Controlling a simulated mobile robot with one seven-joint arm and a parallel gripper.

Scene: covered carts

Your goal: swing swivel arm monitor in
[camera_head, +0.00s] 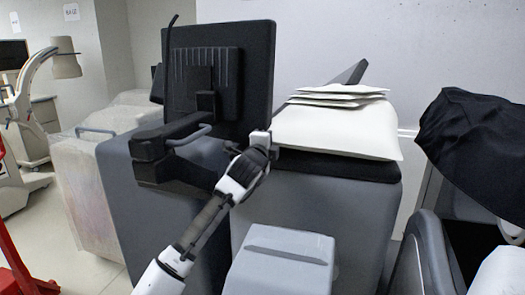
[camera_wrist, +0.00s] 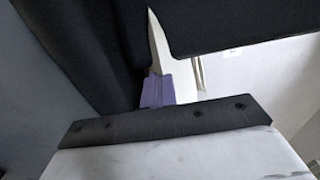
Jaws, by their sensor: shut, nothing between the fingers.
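The swivel arm monitor (camera_head: 218,75) is a dark panel seen from its ribbed back, upright and slightly tilted. Its dark swivel arm (camera_head: 165,140) with a grey bar handle (camera_head: 190,137) supports it from below on the left, over the grey cart. My gripper (camera_head: 266,140) is shut and empty, at the monitor's lower right corner; the head view does not settle whether it touches. In the wrist view a large dark surface, likely the monitor (camera_wrist: 230,25), fills the top, close beyond my gripper.
White pads or papers (camera_head: 335,118) lie on the grey cart (camera_head: 335,195) just right of my gripper. A grey box-shaped unit (camera_head: 282,265) stands in front. A black-draped thing (camera_head: 478,150) is at right. A plastic-covered cart (camera_head: 80,185) stands left, beside open floor.

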